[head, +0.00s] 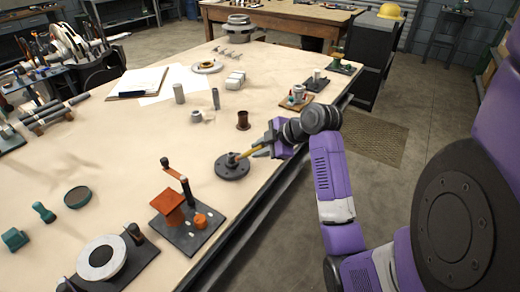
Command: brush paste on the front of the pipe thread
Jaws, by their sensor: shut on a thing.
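My gripper (268,147) is shut on a brush with a yellow handle (247,153), held slanting down to the left. The brush's head end is at a short pipe stub (232,160) that stands on a dark round flange (231,172) near the table's right edge. The stub is small here and partly covered by the brush, so I cannot tell whether the bristles touch its thread or whether paste is on it. A round, dark-rimmed open tin (77,197) lies on the left of the table; it may hold the paste.
An orange-and-dark fixture (187,219) stands just in front of the flange, toward the lower left. A brown spool-like part (243,121) stands behind it.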

